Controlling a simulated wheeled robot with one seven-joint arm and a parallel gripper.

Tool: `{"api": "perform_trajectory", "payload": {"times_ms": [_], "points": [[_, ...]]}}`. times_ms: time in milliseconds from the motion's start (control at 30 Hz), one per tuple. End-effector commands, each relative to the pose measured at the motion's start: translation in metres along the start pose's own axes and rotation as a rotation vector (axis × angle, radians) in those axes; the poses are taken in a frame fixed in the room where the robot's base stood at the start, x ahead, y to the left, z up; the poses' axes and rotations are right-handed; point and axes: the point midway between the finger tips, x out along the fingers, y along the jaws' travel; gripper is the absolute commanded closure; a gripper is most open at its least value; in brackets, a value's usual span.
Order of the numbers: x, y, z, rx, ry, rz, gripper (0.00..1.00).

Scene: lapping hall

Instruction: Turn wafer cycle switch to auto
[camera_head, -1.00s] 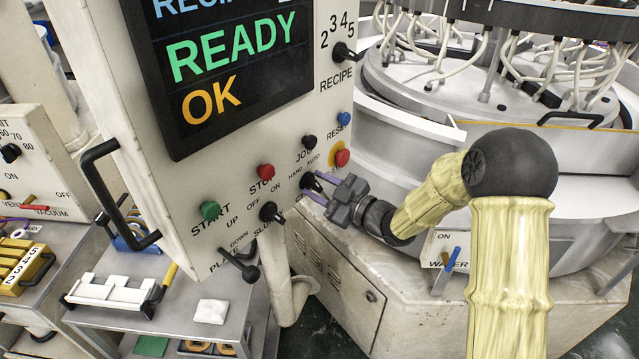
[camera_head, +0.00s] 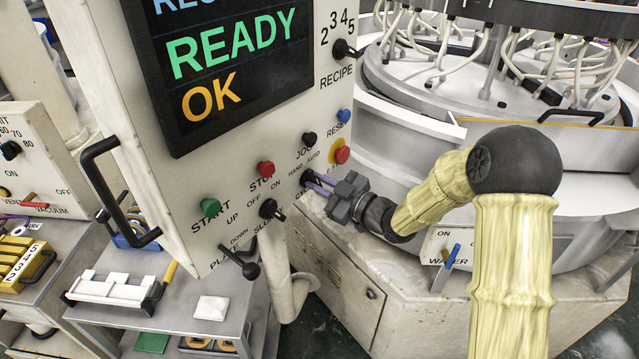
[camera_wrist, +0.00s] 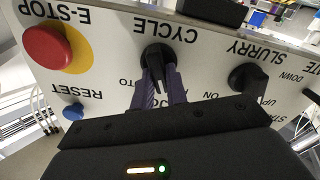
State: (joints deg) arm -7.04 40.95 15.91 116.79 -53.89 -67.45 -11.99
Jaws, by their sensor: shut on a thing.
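The cycle switch (camera_wrist: 158,56) is a black rotary knob on the white control panel (camera_head: 235,170), under the HAND and AUTO marks. In the wrist view it appears upside down beside the word CYCLE. My gripper (camera_wrist: 160,78) is shut on the knob, with one purple finger on each side of it. I cannot tell which mark the knob points to.
The red E-STOP button (camera_wrist: 47,48) and the blue RESET button (camera_wrist: 73,111) are close by on the panel. The slurry switch (camera_head: 271,209) sits to the left. The panel's screen (camera_head: 220,70) reads READY and OK. A round lapping machine (camera_head: 480,90) stands at the right.

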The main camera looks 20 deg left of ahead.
Motion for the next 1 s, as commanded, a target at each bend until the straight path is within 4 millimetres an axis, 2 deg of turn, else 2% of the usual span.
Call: {"api": "perform_trajectory", "payload": {"times_ms": [1000], "points": [[-0.0005,0.0066,0.0017,0.843,-0.001,0.001,1.0]]}}
